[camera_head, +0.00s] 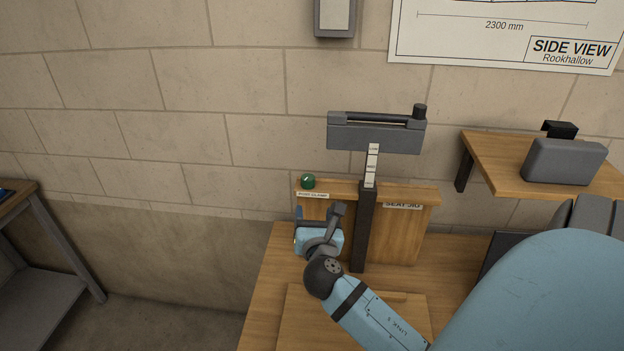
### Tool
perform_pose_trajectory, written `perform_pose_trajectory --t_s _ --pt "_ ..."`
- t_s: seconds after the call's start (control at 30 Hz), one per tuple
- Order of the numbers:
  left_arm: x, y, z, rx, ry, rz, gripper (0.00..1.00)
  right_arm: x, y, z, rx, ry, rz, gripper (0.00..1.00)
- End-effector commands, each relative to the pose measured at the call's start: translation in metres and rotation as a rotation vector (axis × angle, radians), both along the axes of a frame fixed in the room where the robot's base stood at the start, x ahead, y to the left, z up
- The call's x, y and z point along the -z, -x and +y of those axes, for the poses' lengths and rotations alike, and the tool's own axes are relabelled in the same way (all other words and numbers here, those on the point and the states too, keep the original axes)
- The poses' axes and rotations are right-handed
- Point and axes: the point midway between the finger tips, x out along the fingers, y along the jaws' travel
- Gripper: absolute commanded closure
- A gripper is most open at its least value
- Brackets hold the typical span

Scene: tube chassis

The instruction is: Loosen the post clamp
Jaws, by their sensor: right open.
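The wooden seat jig (408,235) stands on the bench, with a "SEAT JIG" label on its front. A dark upright post (363,235) rises in front of it, with a marked white scale at its top and a grey block with a dark bar (375,137) above. A "POST CLAMP" label (312,195) is on the left of the jig's top edge, below a round green knob-like part (308,181). My right gripper (320,212) is open just below that label, in front of the panel. It hides part of the panel; I cannot tell whether it touches anything. My left gripper is out of view.
A wooden shelf (490,150) at right carries a grey box-like thing (563,162). My right arm crosses the bench (262,300) from the lower right. A grey-legged table (60,240) stands far left, with open floor between. A block wall is behind.

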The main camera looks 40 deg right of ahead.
Motion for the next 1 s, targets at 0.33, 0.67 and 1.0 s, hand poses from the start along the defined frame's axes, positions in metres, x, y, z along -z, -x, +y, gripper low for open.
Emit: perform_pose_trajectory --t_s 0.33,0.67,1.0 --pt "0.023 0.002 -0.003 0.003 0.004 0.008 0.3 0.011 -0.025 0.004 0.168 -0.601 -0.59 0.36" --pt "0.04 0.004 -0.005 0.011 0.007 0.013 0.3 0.012 -0.046 0.016 0.261 -1.109 -1.295 0.36" --pt "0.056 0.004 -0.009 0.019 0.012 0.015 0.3 0.003 -0.064 0.036 0.191 -1.51 -2.09 0.36"
